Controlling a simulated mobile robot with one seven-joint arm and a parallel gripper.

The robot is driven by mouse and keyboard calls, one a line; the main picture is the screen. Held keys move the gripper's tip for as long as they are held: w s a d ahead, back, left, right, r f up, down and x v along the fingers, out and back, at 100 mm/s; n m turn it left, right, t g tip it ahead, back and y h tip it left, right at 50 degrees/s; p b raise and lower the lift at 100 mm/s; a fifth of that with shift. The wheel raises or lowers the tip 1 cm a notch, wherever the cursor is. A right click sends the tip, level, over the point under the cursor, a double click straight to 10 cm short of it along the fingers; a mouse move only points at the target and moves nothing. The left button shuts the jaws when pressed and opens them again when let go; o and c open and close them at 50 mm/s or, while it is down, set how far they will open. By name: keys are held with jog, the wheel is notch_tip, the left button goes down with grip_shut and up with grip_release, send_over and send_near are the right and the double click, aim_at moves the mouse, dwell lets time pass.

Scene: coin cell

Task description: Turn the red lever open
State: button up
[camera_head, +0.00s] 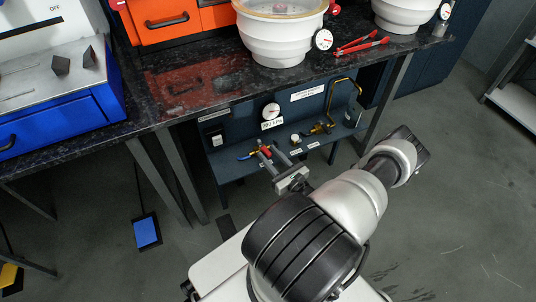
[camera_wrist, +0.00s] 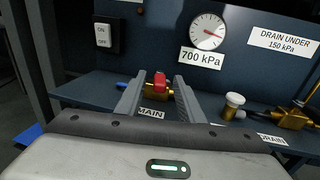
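The red lever (camera_wrist: 160,82) stands on a brass valve (camera_wrist: 153,93) with a blue piece at its left, above a label reading MAIN (camera_wrist: 150,113). In the head view the red lever (camera_head: 266,151) is small, on the shelf under the bench. My gripper (camera_wrist: 157,88) is open, with one finger on each side of the lever in the wrist view. In the head view my gripper (camera_head: 271,158) is at the valve, and its fingers partly cover it. I cannot tell whether either finger touches the lever.
A gauge (camera_wrist: 208,32) hangs over a 700 kPa label (camera_wrist: 201,58) on the panel behind. An ON/OFF switch (camera_wrist: 105,38) is at the left. A white knob (camera_wrist: 234,101) and a brass drain valve (camera_wrist: 294,118) are at the right. The bench top (camera_head: 205,85) overhangs the shelf.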

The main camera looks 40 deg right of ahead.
jog(key=shift+w, duration=0.7)
grip_shut()
jog(key=shift+d, duration=0.1)
